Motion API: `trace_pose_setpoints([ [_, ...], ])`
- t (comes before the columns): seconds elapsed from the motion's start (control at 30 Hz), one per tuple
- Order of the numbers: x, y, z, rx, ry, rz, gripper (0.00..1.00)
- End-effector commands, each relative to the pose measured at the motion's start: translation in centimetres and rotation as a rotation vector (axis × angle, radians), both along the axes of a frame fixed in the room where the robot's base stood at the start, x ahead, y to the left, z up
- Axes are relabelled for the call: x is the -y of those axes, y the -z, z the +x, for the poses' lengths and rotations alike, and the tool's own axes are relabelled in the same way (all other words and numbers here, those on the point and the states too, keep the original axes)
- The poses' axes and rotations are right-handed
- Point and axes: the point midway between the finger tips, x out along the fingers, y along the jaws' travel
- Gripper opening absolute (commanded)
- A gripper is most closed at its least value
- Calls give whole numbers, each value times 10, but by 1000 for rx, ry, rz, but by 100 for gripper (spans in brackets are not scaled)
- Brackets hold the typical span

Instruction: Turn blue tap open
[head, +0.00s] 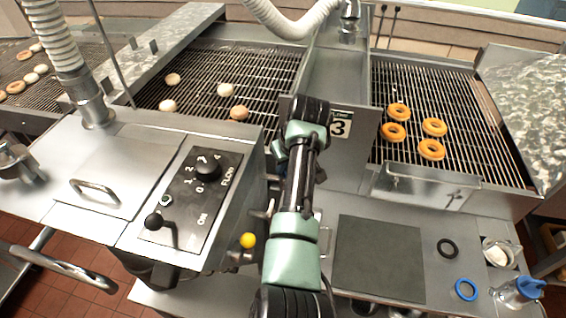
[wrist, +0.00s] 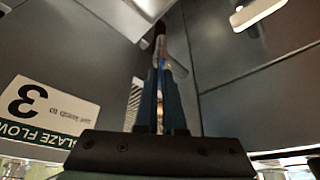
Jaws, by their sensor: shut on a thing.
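My gripper (wrist: 160,72) is shut, its two narrow fingers close together around a thin part at their tips. In the head view my arm covers the spot in front of the glaze machine, and the gripper's fingers do not show clearly there. A yellow knob (head: 248,240) sits left of my arm, below the control box.
The control box (head: 190,195) with a dial and lever stands left of my arm. A "3" sign (head: 340,124) is on the panel behind; it also shows in the wrist view (wrist: 45,105). Racks with doughnuts lie beyond. A dark mat (head: 380,262), blue ring (head: 465,290) and blue-topped bottle (head: 517,292) lie right.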

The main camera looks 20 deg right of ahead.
Motion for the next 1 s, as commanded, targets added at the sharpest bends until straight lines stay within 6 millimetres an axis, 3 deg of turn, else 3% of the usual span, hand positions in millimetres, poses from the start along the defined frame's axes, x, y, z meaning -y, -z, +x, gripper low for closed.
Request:
trace_pose_setpoints([
  [0.5,4,2,2,3,-433,-2,0],
  [1.0,3,-1,2,3,-594,-2,0],
])
